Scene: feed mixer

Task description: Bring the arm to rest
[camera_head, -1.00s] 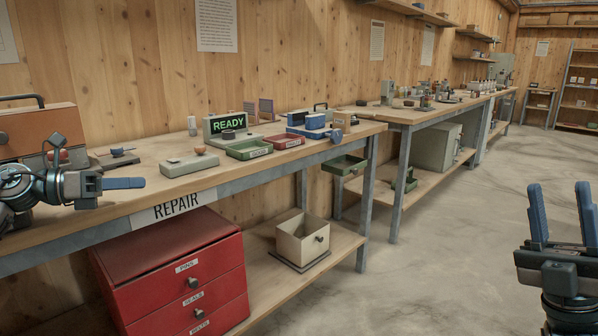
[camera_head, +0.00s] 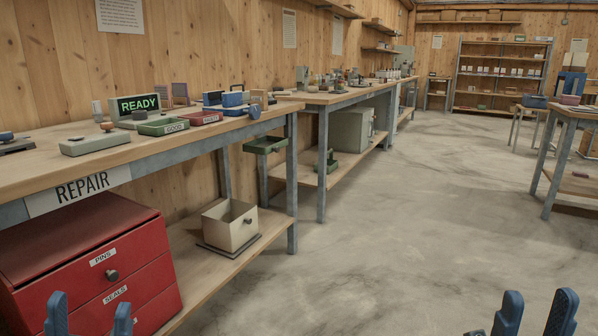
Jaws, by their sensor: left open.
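My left gripper (camera_head: 89,317) shows at the bottom left edge, in front of the red drawer unit (camera_head: 85,260). Its two blue fingers point up, stand apart and hold nothing that I can see. My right gripper (camera_head: 535,314) shows at the bottom right over the bare floor, its blue fingers also pointing up and apart, with nothing between them. The rest of both arms is below the picture.
The repair bench (camera_head: 78,192) runs along the left wall with a READY display (camera_head: 138,104), a green tray (camera_head: 163,127) and a red tray (camera_head: 203,118). A cream bin (camera_head: 230,224) sits on its lower shelf. The concrete floor (camera_head: 390,230) is clear in the middle.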

